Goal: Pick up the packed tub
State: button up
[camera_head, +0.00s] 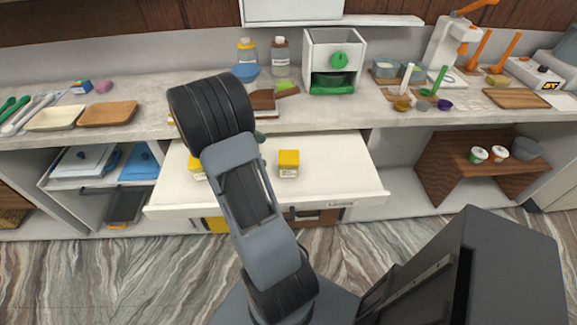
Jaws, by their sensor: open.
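I cannot tell for sure which thing is the packed tub. A small white tub with a green top (478,154) and a white tub with an orange-brown top (496,153) stand on the brown lower shelf at the right. In the open white drawer in the middle, a jar with a yellow lid (289,163) stands upright. A second yellow-topped jar (195,167) is partly hidden behind my arm. My arm rises in front of the drawer and counter. My gripper does not show; no fingers are seen on any of these things.
The pulled-out drawer (340,170) juts from under the counter (400,118). Lidded trays (85,160) sit on the left lower shelf. A grey bowl (527,148) is beside the tubs.

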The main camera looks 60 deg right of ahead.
aim_at(287, 156)
jog(key=x, duration=0.3)
jog(key=shift+w+d+r, duration=0.1)
jog(key=shift+w+d, duration=0.05)
jog(key=shift+d, duration=0.15)
jog(key=shift+x, duration=2.65)
jog(key=shift+r, duration=0.1)
jog(key=shift+a, duration=0.1)
jog(key=c, duration=1)
